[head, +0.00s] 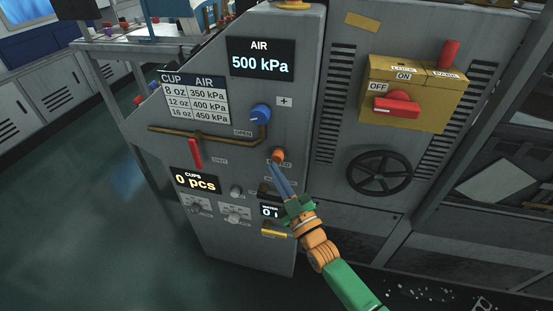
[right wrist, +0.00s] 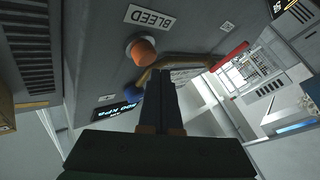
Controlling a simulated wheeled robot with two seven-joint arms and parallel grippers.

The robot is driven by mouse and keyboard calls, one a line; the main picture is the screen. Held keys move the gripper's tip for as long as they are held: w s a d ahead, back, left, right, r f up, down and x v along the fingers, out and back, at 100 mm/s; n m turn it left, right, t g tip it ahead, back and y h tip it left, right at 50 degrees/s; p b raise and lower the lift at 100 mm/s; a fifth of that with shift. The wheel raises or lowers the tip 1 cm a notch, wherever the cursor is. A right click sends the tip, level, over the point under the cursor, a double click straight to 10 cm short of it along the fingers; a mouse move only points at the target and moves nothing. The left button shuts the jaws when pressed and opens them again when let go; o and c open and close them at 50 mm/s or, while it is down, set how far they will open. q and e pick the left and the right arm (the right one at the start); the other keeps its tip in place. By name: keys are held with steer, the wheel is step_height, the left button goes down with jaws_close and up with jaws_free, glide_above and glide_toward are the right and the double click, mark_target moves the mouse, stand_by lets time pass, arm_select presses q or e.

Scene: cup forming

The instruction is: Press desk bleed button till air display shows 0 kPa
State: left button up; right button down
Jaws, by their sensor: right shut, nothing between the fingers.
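The orange bleed button (head: 278,155) sticks out of the grey desk panel. In the right wrist view the bleed button (right wrist: 141,50) sits beside a BLEED label (right wrist: 150,18). The air display (head: 262,63) reads 500 kPa. My right gripper (head: 273,169) is shut and empty, its fingertips close below the button; I cannot tell whether they touch it. In the right wrist view my right gripper (right wrist: 160,75) points at the panel just beside the button. The fingers hide part of the BLEED label in the head view. My left gripper is out of view.
A blue knob (head: 261,113) and a brown pipe (head: 205,137) are above the button. A red lever (head: 195,153) is to the left. A black handwheel (head: 379,172) and a yellow switch box (head: 411,95) are on the right. Free floor (head: 90,220) lies at left.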

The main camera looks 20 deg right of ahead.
stand_by(0.8)
steer(key=shift+w+d, duration=0.3)
steer(key=shift+w, duration=0.1)
steer(key=shift+w+d+b, duration=0.25)
steer(key=shift+w+b, duration=0.15)
steer(key=shift+b, duration=0.1)
stand_by(0.5)
steer(key=shift+s+a+r, duration=0.1)
steer(key=shift+s, duration=0.05)
stand_by(0.3)
steer(key=shift+s+a+p, duration=0.4)
steer(key=shift+s+p, duration=0.15)
steer(key=shift+s, duration=0.1)
steer(key=s+a+p, duration=0.1)
steer(key=s, duration=0.1)
steer(key=s+a+p, duration=0.1)
steer(key=s, duration=0.1)
steer(key=shift+a, duration=0.4)
